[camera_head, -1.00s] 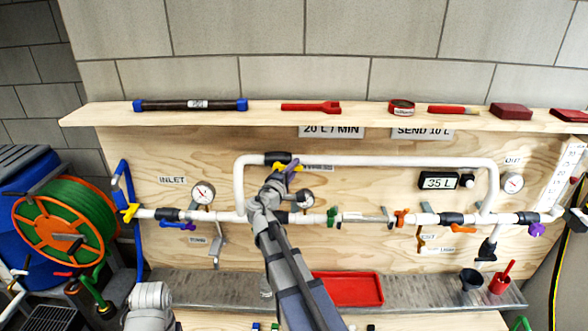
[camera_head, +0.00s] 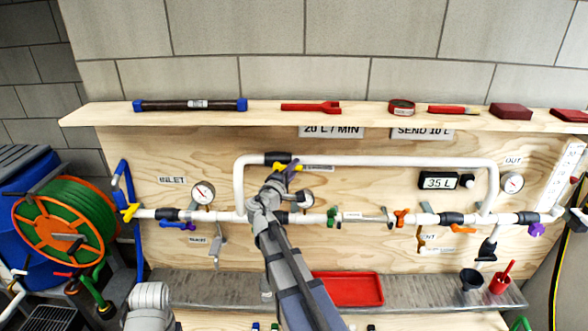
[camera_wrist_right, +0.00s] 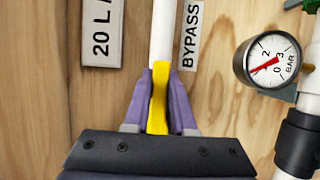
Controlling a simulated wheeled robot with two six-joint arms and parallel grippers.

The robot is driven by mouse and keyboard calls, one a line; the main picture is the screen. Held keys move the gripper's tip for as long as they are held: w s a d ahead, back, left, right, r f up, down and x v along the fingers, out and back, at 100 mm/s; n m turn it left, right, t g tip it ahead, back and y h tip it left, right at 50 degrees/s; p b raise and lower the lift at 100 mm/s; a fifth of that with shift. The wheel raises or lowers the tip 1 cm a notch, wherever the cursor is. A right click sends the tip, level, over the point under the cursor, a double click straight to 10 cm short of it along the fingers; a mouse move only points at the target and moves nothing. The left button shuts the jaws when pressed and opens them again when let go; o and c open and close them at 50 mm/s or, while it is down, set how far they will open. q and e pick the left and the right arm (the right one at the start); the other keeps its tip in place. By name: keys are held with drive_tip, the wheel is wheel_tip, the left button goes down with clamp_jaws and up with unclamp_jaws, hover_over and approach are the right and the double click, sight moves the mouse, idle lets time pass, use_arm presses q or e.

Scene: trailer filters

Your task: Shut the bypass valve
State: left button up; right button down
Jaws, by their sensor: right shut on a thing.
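The bypass valve has a black body (camera_head: 277,158) on the upper white pipe of the panel. Its yellow handle (camera_head: 279,166) shows just under it, partly hidden by my right gripper (camera_head: 292,167). In the right wrist view the purple fingers of the right gripper (camera_wrist_right: 160,98) stand on both sides of the yellow handle (camera_wrist_right: 158,100) and are shut on it. There the handle lines up with the white pipe (camera_wrist_right: 164,30), beside a BYPASS label (camera_wrist_right: 190,35). The valve body is hidden in that view. My left gripper is not in view.
A pressure gauge (camera_wrist_right: 267,62) is close to the gripper. The lower pipe carries green (camera_head: 332,217), orange (camera_head: 401,218) and purple (camera_head: 536,230) handles. A shelf (camera_head: 370,115) with tools runs above. A red tray (camera_head: 348,289) lies below, and a hose reel (camera_head: 65,232) stands left.

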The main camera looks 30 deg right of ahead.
drive_tip(key=shift+f, duration=0.1)
drive_tip(key=m, duration=0.1)
drive_tip(key=f+m+y+p, duration=0.1)
drive_tip(key=m, duration=0.1)
drive_tip(key=shift+a+f+g+y, duration=0.15)
drive_tip(key=shift+f+g+y, duration=0.15)
drive_tip(key=shift+g, duration=0.1)
drive_tip(key=w+a+f+m+t+y+p, duration=0.1)
drive_tip(key=w+a+f+m+y+p, duration=0.1)
drive_tip(key=m+y, duration=0.4)
drive_tip(key=shift+w+a+f+m+t, duration=0.3)
drive_tip(key=shift+a+f+m, duration=0.7)
drive_tip(key=shift+m, duration=1.3)
drive_tip(key=shift+a+r, duration=0.15)
drive_tip(key=shift+r, duration=0.05)
drive_tip(key=c, duration=0.7)
unclamp_jaws()
drive_tip(key=shift+c, duration=0.2)
